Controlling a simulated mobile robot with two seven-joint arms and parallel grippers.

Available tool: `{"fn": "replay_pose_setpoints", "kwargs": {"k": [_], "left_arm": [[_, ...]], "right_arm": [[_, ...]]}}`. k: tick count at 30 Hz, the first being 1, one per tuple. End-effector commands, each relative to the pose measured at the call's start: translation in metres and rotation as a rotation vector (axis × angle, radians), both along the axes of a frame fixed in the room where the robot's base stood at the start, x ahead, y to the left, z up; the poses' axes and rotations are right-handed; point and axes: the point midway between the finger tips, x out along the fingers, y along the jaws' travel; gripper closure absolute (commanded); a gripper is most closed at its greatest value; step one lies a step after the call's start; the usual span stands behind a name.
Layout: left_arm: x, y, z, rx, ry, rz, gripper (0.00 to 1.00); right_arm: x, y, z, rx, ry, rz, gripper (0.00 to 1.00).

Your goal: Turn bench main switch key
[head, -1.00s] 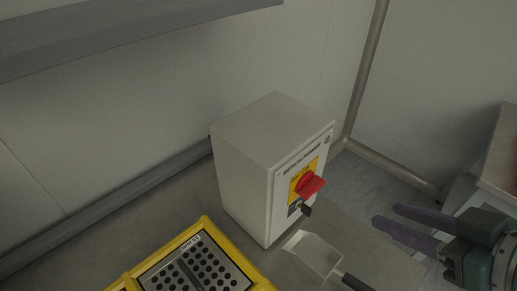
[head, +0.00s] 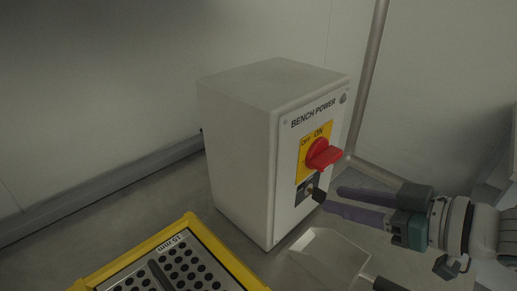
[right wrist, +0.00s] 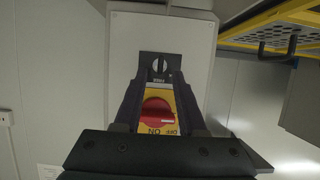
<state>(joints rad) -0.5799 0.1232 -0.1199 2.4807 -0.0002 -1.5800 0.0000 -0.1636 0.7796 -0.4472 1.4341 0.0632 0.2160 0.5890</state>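The bench power box (head: 245,140) is a white cabinet with a red rotary switch (head: 322,153) on a yellow plate marked OFF and ON. Below it is a dark plate with the key switch (head: 306,190) and its black key (head: 318,195). My right gripper (head: 333,198) is open, its two purple fingers pointing at the key from the right, tips close to it. Contact cannot be told. In the right wrist view, the key switch (right wrist: 159,65) appears upside down beyond and between the spread fingers, with the red knob (right wrist: 157,112) below it. My left gripper is not in view.
A yellow-framed tray (head: 130,257) with a perforated plate lies at the front left. A pale scoop-like thing (head: 322,252) with a dark handle lies right below the box. A metal post (head: 368,70) stands behind the box.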

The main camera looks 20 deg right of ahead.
Motion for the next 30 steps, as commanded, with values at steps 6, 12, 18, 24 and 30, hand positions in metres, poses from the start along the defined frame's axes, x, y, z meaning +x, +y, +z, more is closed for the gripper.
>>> {"fn": "replay_pose_setpoints", "kwargs": {"k": [6,12,18,24,30], "left_arm": [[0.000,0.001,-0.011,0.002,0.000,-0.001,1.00],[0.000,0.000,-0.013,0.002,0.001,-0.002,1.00],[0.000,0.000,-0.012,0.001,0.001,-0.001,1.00],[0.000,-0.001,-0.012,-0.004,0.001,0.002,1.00],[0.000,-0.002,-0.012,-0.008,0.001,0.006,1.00]], "right_arm": [[0.024,0.010,-0.011,0.001,-0.002,0.000,0.60],[0.030,0.013,-0.014,0.000,0.001,0.000,0.60],[0.030,0.013,-0.013,0.000,0.001,0.000,0.60],[0.030,0.013,-0.013,0.001,0.000,0.000,0.81],[0.030,0.013,-0.013,0.001,0.000,0.000,1.00]]}}
